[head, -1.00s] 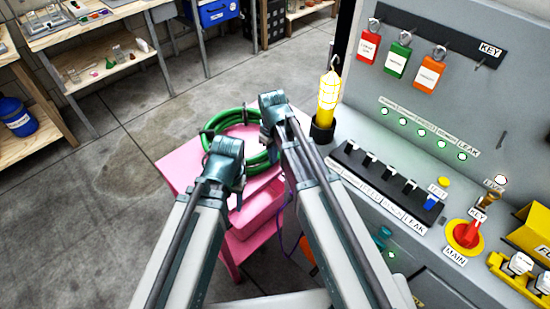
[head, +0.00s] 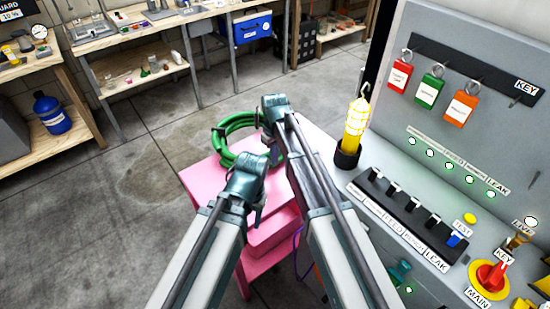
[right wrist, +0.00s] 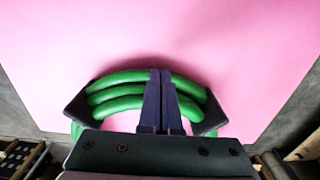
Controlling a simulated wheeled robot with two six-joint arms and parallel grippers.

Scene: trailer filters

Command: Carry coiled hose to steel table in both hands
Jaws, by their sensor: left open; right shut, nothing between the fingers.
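The coiled green hose (head: 230,128) lies on the pink cart's top (head: 203,178). My right gripper (head: 272,108) is at the coil's right side. In the right wrist view its two dark fingers (right wrist: 160,100) are together, over the hose's green loops (right wrist: 120,95), with nothing visible between them. Dark pieces sit at both ends of the visible loops. My left gripper (head: 262,180) is open and empty, at the near side of the coil, hiding part of it. I cannot make out a steel table for certain.
The concrete floor (head: 120,220) on the left is clear.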

